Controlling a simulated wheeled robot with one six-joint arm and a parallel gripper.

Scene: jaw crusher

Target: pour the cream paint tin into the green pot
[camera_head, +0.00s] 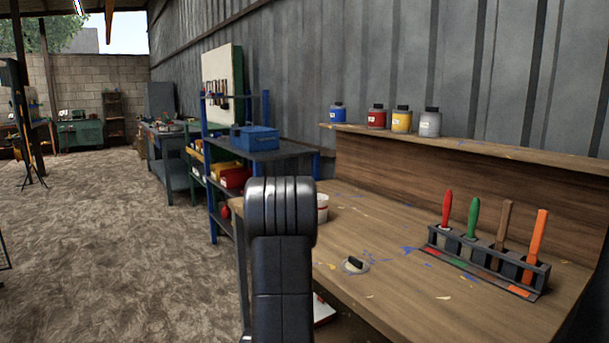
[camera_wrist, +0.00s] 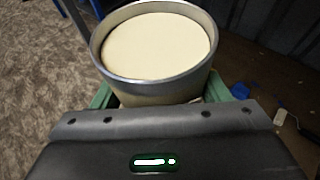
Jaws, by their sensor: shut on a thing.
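The cream paint tin (camera_wrist: 155,84) is a round metal tin, full of cream paint, upright in the wrist view. My gripper (camera_wrist: 160,97) is shut on it; greenish parts show at both sides of the tin, and I take them for the fingers. In the head view my arm hides the gripper. A white round container (camera_head: 322,208) shows partly behind my arm near the workbench's left end; I cannot tell whether it is the held tin. I cannot make out a green pot in either view.
The workbench (camera_head: 390,290) holds a brush rack (camera_head: 485,262) at right and a small grey disc with a black knob (camera_head: 355,265). Several paint bottles (camera_head: 402,119) stand on the shelf above. A blue rack (camera_head: 265,150) stands beyond. The bench middle is mostly clear.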

